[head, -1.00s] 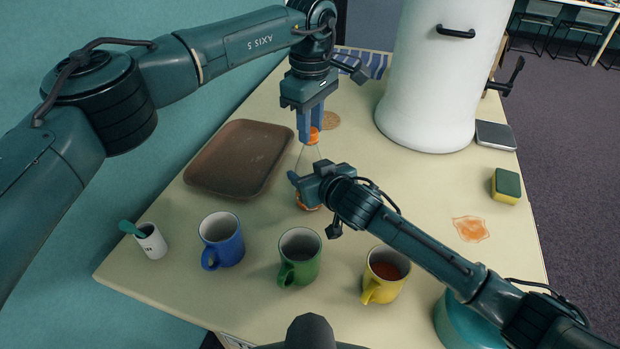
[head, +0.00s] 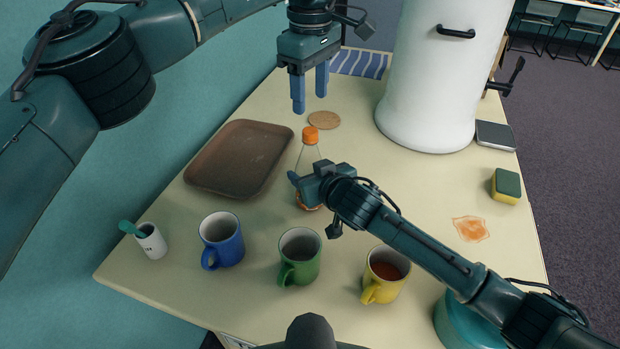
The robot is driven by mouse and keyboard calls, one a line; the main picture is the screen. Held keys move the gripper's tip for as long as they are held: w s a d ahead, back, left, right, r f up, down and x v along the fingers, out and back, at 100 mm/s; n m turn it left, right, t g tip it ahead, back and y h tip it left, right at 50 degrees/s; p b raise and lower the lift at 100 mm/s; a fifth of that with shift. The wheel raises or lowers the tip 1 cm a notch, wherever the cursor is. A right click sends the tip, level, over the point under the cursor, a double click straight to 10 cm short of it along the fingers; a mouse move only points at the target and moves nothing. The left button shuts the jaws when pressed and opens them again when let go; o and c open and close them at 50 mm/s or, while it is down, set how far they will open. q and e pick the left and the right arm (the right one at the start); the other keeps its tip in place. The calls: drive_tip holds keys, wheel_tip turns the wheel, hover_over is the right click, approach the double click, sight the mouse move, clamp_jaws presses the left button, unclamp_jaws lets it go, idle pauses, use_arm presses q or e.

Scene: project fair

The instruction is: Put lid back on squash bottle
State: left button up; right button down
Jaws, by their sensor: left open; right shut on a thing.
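The squash bottle (head: 308,152) is clear with some orange at its base and stands upright in the middle of the table. The orange lid (head: 310,134) sits on top of the bottle's neck. My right gripper (head: 299,182) is shut on the bottle's lower body, and its fingers and wrist hide part of it. My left gripper (head: 310,92) is open and empty, pointing down above the lid and clear of it.
Blue (head: 222,241), green (head: 299,257) and yellow (head: 384,274) mugs stand in front; the yellow one holds dark liquid. A brown tray (head: 214,182) lies left. A white urn (head: 430,110) stands behind right. A sponge (head: 506,186) and an orange spill (head: 470,229) are at right.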

use_arm(q)
wheel_tip(320, 180, up, 5)
idle(0.4)
use_arm(e)
drive_tip(key=shift+c, duration=1.9)
unclamp_jaws()
use_arm(q)
drive_tip(key=shift+f+b, duration=0.35)
drive_tip(key=shift+f, duration=0.05)
use_arm(e)
drive_tip(key=v, duration=0.7)
drive_tip(key=shift+s+d, duration=0.15)
drive_tip(key=shift+s, duration=0.05)
